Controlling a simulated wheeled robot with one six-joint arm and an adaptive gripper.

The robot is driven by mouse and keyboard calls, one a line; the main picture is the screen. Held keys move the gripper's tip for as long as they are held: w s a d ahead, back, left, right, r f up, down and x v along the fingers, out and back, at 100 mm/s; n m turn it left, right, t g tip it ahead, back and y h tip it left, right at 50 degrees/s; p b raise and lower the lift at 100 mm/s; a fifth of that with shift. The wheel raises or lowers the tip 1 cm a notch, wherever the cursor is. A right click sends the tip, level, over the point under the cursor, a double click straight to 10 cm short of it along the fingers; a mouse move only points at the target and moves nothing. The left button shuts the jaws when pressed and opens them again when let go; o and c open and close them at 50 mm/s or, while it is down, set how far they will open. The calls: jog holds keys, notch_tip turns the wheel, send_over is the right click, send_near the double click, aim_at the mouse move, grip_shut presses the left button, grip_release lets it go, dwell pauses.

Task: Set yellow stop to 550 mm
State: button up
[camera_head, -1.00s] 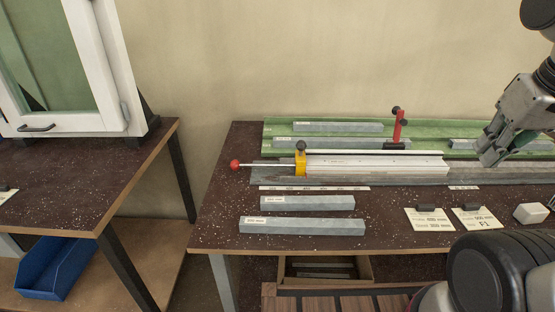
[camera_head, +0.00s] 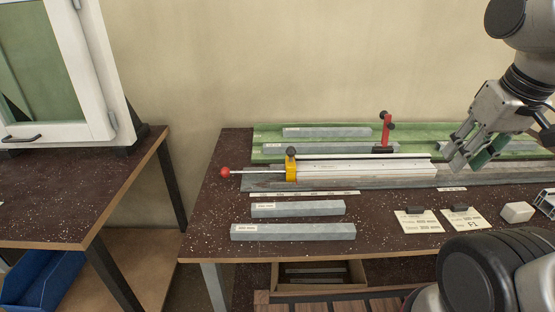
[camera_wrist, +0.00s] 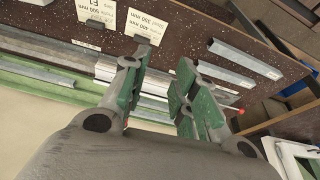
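The yellow stop (camera_head: 291,171) with its dark knob stands at the left end of the rail on the bench. A rod with a red ball (camera_head: 225,172) sticks out to its left. A white profile (camera_head: 365,169) lies along the rail just right of the stop. A scale strip (camera_head: 305,193) lies in front. My gripper (camera_head: 464,156) is above the right part of the rail, well right of the stop, its green-padded fingers apart and empty. In the wrist view my gripper (camera_wrist: 158,88) is open; the yellow stop cannot be made out there, and the fingers cover part of the rail.
A red upright clamp (camera_head: 387,130) stands behind the rail. Grey bars (camera_head: 297,209) (camera_head: 293,231) lie in front. A window frame (camera_head: 70,75) stands on the left table.

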jog(key=shift+o, duration=1.1)
jog(key=w+a+f+n+g, duration=0.1)
jog(key=w+a+f+g, duration=0.1)
jog(key=w+a+f, duration=0.2)
jog(key=w+a, duration=0.3)
jog(key=shift+n+y, duration=0.3)
jog(key=m+t+y, duration=0.2)
jog(key=m+y, duration=0.1)
jog(key=m, duration=0.8)
send_near(293, 148)
jog(key=f, duration=0.2)
jog(key=x, duration=0.8)
jog(key=shift+w+a+r, duration=0.2)
jog(key=shift+w+a, duration=0.05)
grip_shut()
